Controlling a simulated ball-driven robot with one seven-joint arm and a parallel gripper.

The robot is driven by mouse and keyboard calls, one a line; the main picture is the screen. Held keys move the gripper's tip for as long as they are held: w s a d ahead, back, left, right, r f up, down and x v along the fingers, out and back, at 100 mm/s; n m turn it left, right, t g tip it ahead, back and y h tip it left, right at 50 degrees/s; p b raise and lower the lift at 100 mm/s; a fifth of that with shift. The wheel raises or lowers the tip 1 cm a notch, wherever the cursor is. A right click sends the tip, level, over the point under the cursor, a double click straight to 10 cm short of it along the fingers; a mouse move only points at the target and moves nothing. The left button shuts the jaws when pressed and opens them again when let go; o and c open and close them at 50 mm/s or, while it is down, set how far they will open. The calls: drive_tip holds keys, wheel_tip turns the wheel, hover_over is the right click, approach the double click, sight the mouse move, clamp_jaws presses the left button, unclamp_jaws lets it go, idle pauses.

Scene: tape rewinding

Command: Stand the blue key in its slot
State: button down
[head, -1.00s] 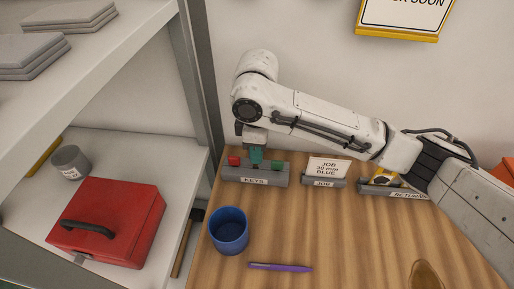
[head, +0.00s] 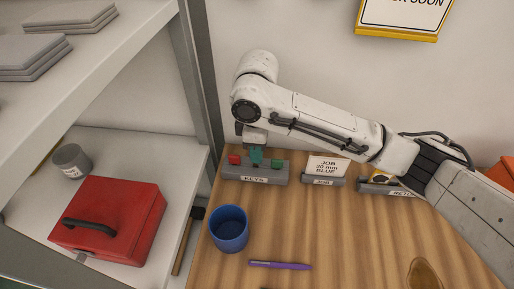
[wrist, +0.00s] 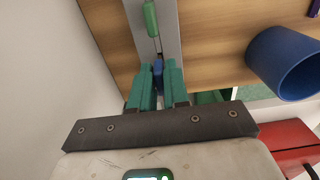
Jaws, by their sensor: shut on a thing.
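The grey key rack (head: 240,178), labelled KEYS, stands at the back left of the wooden table. A red key (head: 235,160) stands at its left end and a green key (head: 277,163) at its right. My gripper (head: 257,160) points down at the rack's middle, between those two keys. In the wrist view, its teal fingers (wrist: 159,72) are shut on the blue key (wrist: 158,66), over the rack's dark centre line. The green key (wrist: 151,18) is ahead of it there. The fingers hide the blue key in the head view. I cannot tell whether its lower end is inside the slot.
A card holder (head: 323,181) with a job card reading BLUE stands right of the rack, with a RETURN tray (head: 385,190) beyond. A blue cup (head: 229,230) and purple pen (head: 280,266) are in front. A shelf with a red box (head: 115,215) is at left.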

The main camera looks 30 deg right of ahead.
drive_tip(key=shift+f+b, duration=0.75)
drive_tip(key=shift+f, duration=0.6)
idle(1.2)
idle(0.4)
drive_tip(key=c, duration=0.5)
unclamp_jaws()
drive_tip(key=shift+c, duration=0.2)
drive_tip(key=shift+r, duration=0.1)
drive_tip(key=shift+r+p, duration=3.9)
drive_tip(key=shift+r, duration=0.05)
